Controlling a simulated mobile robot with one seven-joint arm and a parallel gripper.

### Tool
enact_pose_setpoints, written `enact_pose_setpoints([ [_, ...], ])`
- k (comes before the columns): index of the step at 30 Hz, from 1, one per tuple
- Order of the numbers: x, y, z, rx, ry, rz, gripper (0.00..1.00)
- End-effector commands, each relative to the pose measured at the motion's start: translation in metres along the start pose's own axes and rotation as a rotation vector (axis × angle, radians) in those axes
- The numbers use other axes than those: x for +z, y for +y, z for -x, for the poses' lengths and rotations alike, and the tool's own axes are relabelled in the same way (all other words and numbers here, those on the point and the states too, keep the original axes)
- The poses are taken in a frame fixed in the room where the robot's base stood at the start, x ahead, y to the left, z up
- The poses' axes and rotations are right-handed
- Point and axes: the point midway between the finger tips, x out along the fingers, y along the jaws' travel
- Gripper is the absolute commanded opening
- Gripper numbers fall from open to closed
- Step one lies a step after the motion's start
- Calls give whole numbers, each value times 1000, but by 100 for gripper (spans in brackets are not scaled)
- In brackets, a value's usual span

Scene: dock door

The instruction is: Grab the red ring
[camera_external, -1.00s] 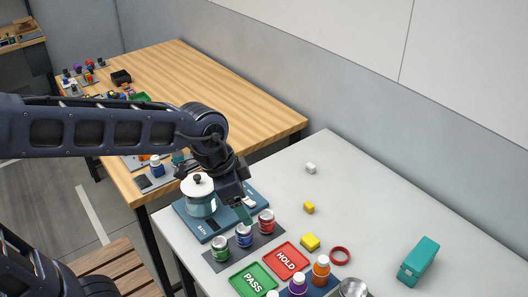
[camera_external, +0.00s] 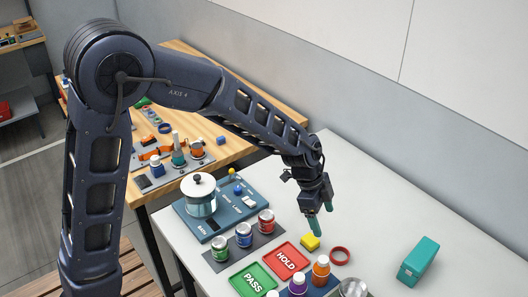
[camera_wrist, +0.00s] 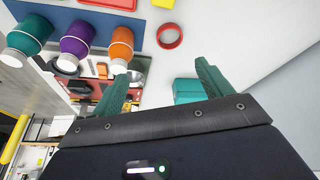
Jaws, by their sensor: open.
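My gripper (camera_external: 323,222) points down above the table, up and to the left of the ring in the external view. Its two green fingers (camera_wrist: 162,68) are spread apart with nothing between them. It is apart from the ring.
A yellow block (camera_external: 310,242) sits left of the ring. A teal box (camera_external: 418,261) stands to the right. The red HOLD tray (camera_external: 287,257) lies left. Table between ring and teal box is clear.

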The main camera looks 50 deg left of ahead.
Motion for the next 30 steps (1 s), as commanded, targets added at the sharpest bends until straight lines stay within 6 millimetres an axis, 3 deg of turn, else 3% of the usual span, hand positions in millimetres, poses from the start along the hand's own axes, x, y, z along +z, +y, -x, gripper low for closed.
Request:
enact_pose_setpoints([
  [1,0,-7,-14,11,5,-18,78],
  [6,0,-22,-41,26,19,-76,78],
  [14,-1,-26,-58,32,25,-100,78],
  [24,-2,-24,-102,32,24,-99,78],
  [30,-3,-24,-113,31,25,-98,78],
])
